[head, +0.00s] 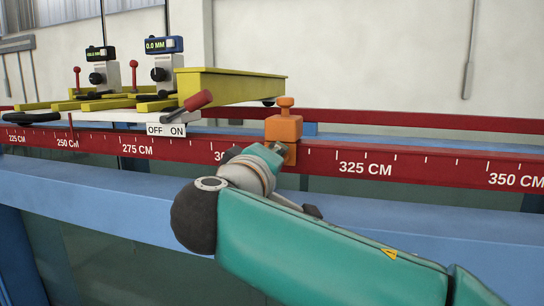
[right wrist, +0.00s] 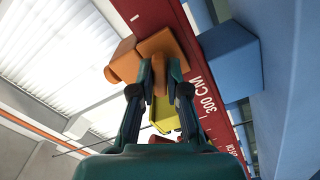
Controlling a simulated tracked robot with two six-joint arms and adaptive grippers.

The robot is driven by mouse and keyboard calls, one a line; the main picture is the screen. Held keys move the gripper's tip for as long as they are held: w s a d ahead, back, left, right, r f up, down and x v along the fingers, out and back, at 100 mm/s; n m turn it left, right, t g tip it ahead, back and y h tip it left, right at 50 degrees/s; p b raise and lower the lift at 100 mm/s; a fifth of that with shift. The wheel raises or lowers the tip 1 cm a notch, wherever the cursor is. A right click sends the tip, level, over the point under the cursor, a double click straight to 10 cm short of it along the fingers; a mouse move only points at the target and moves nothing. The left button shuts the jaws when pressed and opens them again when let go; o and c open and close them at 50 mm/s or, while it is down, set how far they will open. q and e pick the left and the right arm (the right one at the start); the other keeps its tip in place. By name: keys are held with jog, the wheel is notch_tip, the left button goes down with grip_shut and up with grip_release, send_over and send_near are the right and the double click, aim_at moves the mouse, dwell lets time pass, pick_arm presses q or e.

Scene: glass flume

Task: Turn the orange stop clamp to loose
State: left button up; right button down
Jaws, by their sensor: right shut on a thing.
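The orange stop clamp (head: 284,128) sits on the red scale rail, just left of the 325 CM mark, with a round orange knob on top. In the right wrist view the clamp's orange body (right wrist: 165,45) is just beyond my fingertips. My right gripper (right wrist: 160,80) is shut on a small orange part of the clamp, between the two fingers. In the head view my wrist and hand cover the clamp's lower front, so the gripped part is hidden there. My left gripper is in neither view.
The red scale rail (head: 420,168) runs along a blue beam (head: 110,195). Left of the clamp stands a yellow carriage (head: 225,85) with a red-handled lever (head: 192,104) above an OFF/ON label (head: 166,130). Two gauges with displays (head: 164,45) stand behind. The rail right of the clamp is clear.

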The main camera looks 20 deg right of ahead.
jog(key=shift+f+n, duration=0.1)
jog(key=shift+n, duration=0.2)
jog(key=c, duration=1.2)
grip_release()
jog(key=shift+o, duration=0.2)
jog(key=shift+s, duration=0.1)
jog(key=v, duration=1.1)
jog(key=shift+s+a, duration=0.25)
jog(key=shift+a, duration=0.1)
